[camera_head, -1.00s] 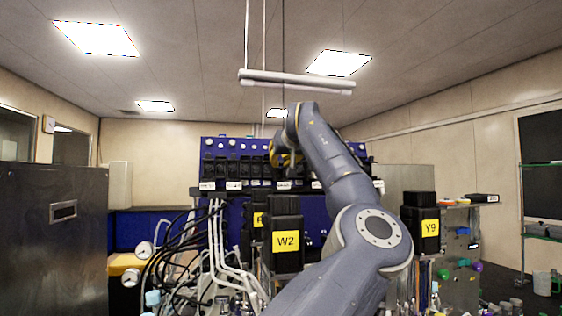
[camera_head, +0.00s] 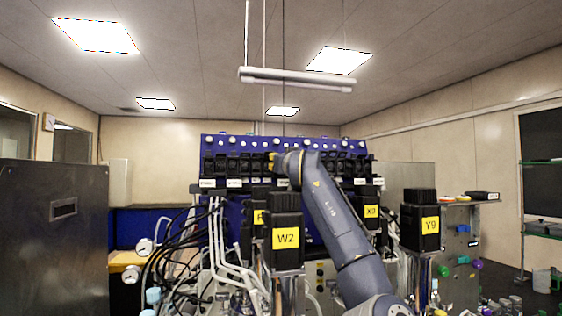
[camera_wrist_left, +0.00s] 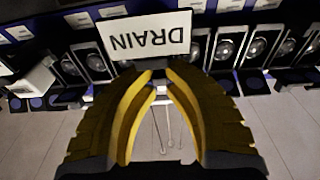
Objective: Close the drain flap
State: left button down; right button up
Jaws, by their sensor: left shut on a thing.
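A white plate marked DRAIN (camera_wrist_left: 151,36) shows upside down in the left wrist view. It looks larger and nearer than the other labels in its row, so the drain flap that carries it appears to stand out from the panel. My left gripper (camera_wrist_left: 160,74) has its yellow fingertips close together at the plate's edge, shut on the drain flap. The fingers hide the exact grip. In the head view the left gripper (camera_head: 273,162) is at the blue panel (camera_head: 218,143), mostly hidden behind my wrist. My right gripper is not in view.
A row of black units (camera_head: 222,165) with white labels runs along the panel on both sides. Black blocks marked W2 (camera_head: 286,239), X2 (camera_head: 371,211) and Y9 (camera_head: 430,224) stand in front. Hoses and gauges (camera_head: 145,245) crowd the lower left.

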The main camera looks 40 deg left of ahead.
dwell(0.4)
pick_arm(q)
jog(key=c, duration=1.4)
grip_release()
jog(key=v, duration=1.2)
